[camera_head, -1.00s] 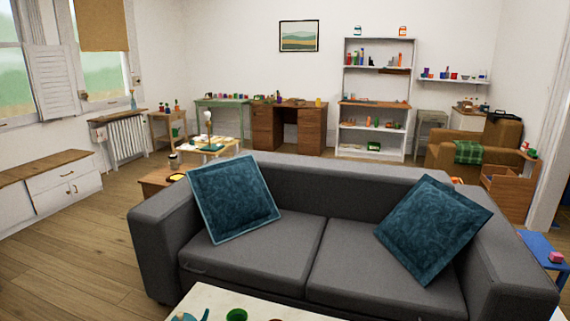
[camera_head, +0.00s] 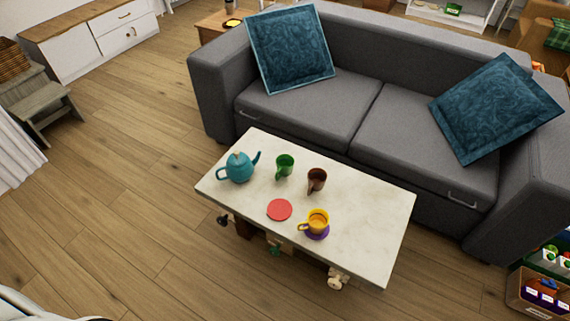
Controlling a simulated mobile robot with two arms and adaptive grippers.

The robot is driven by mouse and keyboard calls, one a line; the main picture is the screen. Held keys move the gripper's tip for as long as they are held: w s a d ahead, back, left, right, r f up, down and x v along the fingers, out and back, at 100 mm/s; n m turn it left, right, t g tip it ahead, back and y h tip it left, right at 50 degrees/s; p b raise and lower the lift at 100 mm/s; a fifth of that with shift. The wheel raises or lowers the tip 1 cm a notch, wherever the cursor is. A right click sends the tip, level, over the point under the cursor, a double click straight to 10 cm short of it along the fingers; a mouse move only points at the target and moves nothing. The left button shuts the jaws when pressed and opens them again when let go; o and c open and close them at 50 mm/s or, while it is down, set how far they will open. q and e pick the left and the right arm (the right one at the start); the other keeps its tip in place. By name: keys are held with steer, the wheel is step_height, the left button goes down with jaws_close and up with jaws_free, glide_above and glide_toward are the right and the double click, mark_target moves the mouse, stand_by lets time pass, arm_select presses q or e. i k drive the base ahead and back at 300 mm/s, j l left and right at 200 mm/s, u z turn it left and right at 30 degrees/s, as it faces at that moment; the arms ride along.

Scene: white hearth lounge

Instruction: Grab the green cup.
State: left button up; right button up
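The green cup (camera_head: 285,165) stands upright on the white coffee table (camera_head: 365,214), toward its back edge. It is between a teal teapot (camera_head: 238,168) on its left and a brown cup (camera_head: 317,179) on its right, apart from both. Its handle seems to point down toward the lower left. Neither of my grippers shows in the head view.
A red coaster (camera_head: 279,210) and a yellow cup (camera_head: 318,221) on a purple coaster (camera_head: 317,235) lie nearer the front edge. The grey sofa (camera_head: 310,105) stands close behind the table. Open wooden floor (camera_head: 150,190) lies to the left.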

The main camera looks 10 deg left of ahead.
mark_target(284, 162)
steer(key=i+l, duration=0.1)
steer(key=l, duration=0.35)
steer(key=i+l+u, duration=0.1)
steer(key=l, duration=0.8)
steer(key=i+u, duration=0.05)
steer(key=i, duration=0.05)
